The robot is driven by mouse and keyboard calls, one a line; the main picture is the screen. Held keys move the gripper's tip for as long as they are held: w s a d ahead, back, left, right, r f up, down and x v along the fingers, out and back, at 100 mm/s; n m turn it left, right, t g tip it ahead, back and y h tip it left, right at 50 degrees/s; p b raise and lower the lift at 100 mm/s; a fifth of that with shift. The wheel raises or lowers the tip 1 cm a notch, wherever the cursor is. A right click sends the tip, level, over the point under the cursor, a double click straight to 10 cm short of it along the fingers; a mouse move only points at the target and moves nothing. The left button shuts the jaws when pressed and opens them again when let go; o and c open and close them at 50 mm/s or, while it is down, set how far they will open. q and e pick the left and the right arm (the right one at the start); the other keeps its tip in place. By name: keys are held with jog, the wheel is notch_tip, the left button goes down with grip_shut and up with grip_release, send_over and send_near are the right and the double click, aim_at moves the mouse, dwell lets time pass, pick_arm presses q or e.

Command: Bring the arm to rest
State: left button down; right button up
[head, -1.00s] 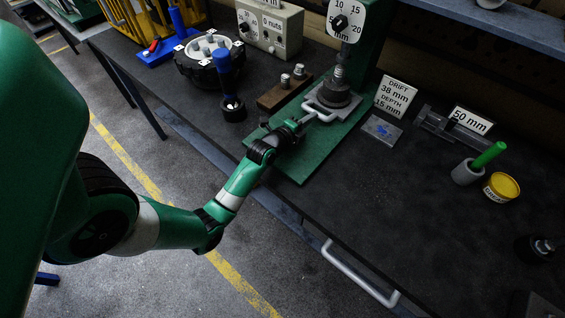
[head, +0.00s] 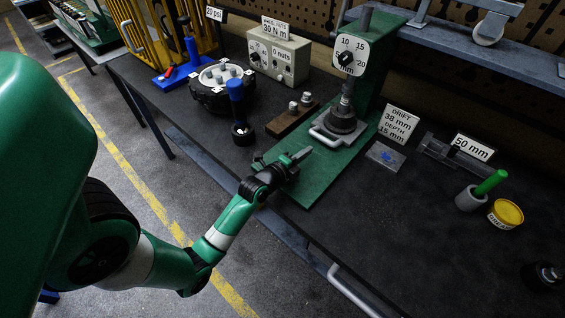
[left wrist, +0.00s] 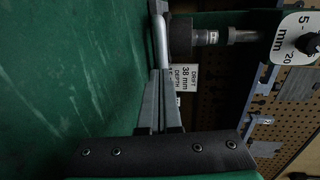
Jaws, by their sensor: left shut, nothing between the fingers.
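My left arm reaches in from the left in the head view. Its gripper (head: 303,156) is shut and empty, just above the front part of the green press base (head: 312,182). In the left wrist view the shut fingers (left wrist: 160,75) point toward a pale handle (left wrist: 161,42) near the press. In the head view this pale handle (head: 323,136) sits at the front of the press, under its dark round ram (head: 343,120), and my fingertips are apart from it. My right gripper does not show.
A dial (head: 350,55) is on the press. A brown block with studs (head: 293,117), a blue-topped tool (head: 237,100) and a wheel hub (head: 221,86) stand to the left. A grey cup with a green rod (head: 472,196) and a yellow tin (head: 506,214) stand right.

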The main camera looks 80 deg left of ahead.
pick_arm(q)
jog(key=v, duration=0.7)
jog(key=shift+s+d+r+p, duration=0.15)
jog(key=shift+d+p, duration=0.1)
jog(key=shift+p, duration=0.15)
